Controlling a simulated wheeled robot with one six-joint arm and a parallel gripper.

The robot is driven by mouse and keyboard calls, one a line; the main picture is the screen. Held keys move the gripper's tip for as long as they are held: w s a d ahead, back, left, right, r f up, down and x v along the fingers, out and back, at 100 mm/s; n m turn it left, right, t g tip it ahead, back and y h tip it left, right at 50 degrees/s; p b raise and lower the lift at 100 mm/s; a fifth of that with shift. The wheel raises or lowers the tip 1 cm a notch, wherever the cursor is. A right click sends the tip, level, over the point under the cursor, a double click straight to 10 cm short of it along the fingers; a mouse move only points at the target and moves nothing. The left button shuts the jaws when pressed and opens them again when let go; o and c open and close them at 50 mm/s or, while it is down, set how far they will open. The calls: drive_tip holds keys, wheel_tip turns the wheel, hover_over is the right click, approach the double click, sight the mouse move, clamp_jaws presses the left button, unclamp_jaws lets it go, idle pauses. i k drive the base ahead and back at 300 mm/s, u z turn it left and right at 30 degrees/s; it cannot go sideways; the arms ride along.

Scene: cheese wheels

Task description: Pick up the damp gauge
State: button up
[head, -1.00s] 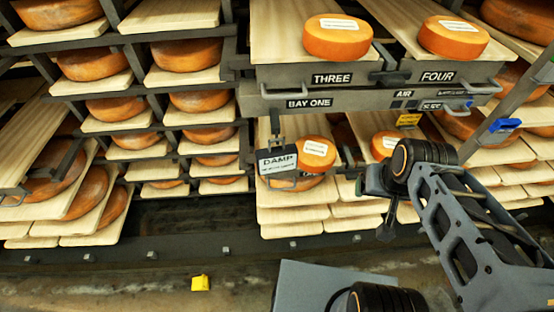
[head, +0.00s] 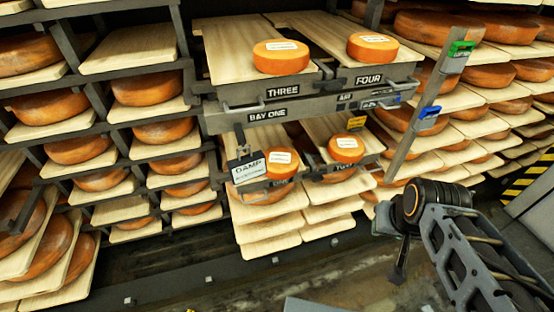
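The damp gauge (head: 250,170) is a small box with a white face lettered DAMP. It hangs upright from a dark hook under the left end of the BAY ONE rail, in front of a lower cheese board. The dark end of my arm, which looks like my gripper (head: 399,264), points down at the right, well apart from the gauge. It is small and seen edge-on, so its fingers cannot be made out. Nothing shows held in it.
The BAY ONE rail (head: 330,112) carries boards marked THREE and FOUR, each with an orange cheese wheel (head: 281,56). A grey post (head: 425,112) with green and blue clips stands between the gauge's bay and the right racks. Cheese racks fill the left. The floor in front is mostly clear.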

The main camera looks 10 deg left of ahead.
sight(247, 162)
drive_tip(key=z, duration=0.45)
drive_tip(key=i, duration=0.9)
drive_tip(key=u, duration=1.8)
